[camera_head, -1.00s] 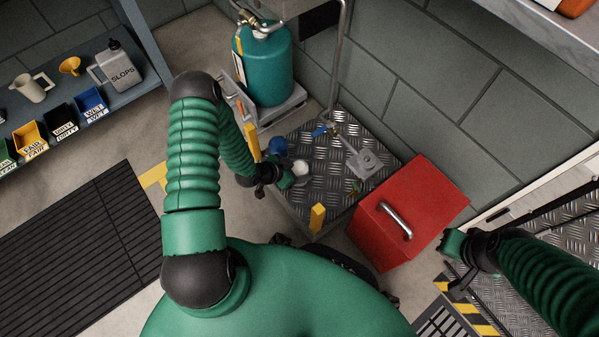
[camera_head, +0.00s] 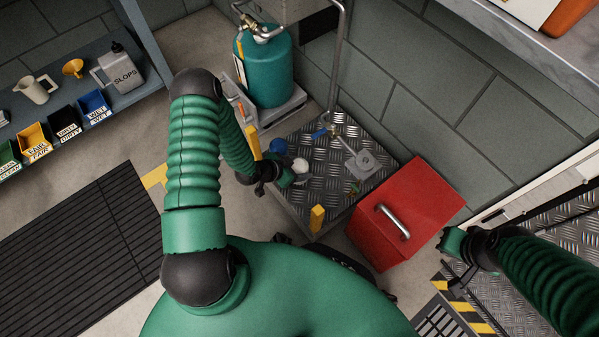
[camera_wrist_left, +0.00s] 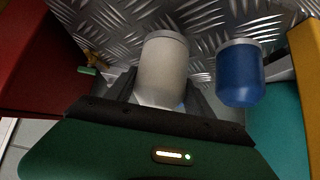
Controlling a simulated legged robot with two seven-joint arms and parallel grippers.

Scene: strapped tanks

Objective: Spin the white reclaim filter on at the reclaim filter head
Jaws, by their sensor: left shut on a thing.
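The white reclaim filter (camera_head: 300,165) is a small pale cylinder, seen over the diamond-plate platform. In the left wrist view the white filter (camera_wrist_left: 162,70) stands between my two dark fingers, its grey-rimmed end away from my palm. My left gripper (camera_head: 289,178) is shut on it. Whether the filter touches a filter head is hidden in both views. A blue filter (camera_head: 278,147) is close beside it, and it also shows right of the white one in the left wrist view (camera_wrist_left: 238,80). My right gripper (camera_head: 456,246) is at the right, near the red box; its fingers are unclear.
The diamond-plate platform (camera_head: 330,185) carries a grey round fitting (camera_head: 365,162) and a pipe with a blue-handled valve (camera_head: 322,133). A red box (camera_head: 408,213) stands right, a teal tank (camera_head: 266,66) behind, a shelf with bins (camera_head: 80,105) left.

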